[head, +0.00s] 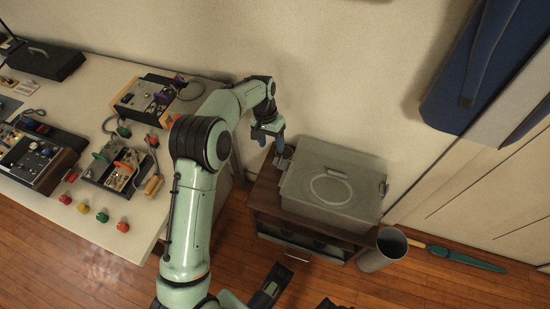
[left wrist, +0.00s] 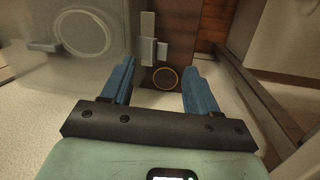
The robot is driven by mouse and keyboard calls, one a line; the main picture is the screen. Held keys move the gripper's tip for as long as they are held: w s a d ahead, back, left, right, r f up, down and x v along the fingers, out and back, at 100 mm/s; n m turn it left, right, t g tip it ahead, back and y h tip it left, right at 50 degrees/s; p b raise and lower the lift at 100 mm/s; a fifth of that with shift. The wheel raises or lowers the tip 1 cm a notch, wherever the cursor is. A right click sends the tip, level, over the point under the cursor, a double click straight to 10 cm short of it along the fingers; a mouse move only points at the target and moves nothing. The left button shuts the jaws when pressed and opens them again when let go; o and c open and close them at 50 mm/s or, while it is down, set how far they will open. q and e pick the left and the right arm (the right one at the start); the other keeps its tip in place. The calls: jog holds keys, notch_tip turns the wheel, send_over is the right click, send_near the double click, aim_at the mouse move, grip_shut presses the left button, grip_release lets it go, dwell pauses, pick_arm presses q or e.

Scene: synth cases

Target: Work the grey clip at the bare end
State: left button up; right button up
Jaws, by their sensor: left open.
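A grey lidded box (head: 330,190) with a pale ring on its lid stands on a dark brown cabinet (head: 265,198). One grey clip (head: 283,161) is at its left end, beside a bare strip of cabinet top. A second clip (head: 383,188) is at the right end. My left gripper (head: 270,139) is open and empty, above and just left of the left clip. In the left wrist view, that clip (left wrist: 148,50) shows ahead, between and beyond the open blue fingers (left wrist: 160,68), apart from them. I cannot tell whether it is fastened.
A ring-shaped mark (left wrist: 165,80) is on the bare brown surface beside the clip. A grey bin (head: 382,252) stands right of the cabinet. A white table (head: 75,110) with several devices is at left. The wall is close behind the box.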

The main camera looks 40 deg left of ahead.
pick_arm(q)
jog(key=a+r+m+t+h+b, duration=0.2)
jog(key=a+m+b, duration=0.15)
jog(key=m, duration=0.95)
jog(key=m+b, duration=0.2)
jog(key=m, duration=0.2)
send_near(276, 161)
jog(key=f, duration=0.1)
pick_arm(e)
jog(key=w+d+f+t+h, duration=0.1)
jog(key=w+d+f+t, duration=0.1)
jog(key=w+d+f, duration=0.3)
pick_arm(q)
jog(key=shift+n, duration=0.3)
jog(key=b+x, duration=0.1)
jog(key=x, duration=0.5)
jog(key=shift+d+f, duration=0.1)
jog(key=shift+d, duration=0.15)
pick_arm(e)
jog(key=shift+m+g, duration=0.3)
jog(key=shift+g, duration=0.4)
jog(key=f, duration=0.1)
jog(key=s+f, duration=0.2)
jog(key=f, duration=0.1)
jog(key=shift+s+a+f, duration=0.1)
jog(key=shift+s+a, duration=0.05)
jog(key=shift+a, duration=0.15)
pick_arm(q)
jog(key=c, duration=0.8)
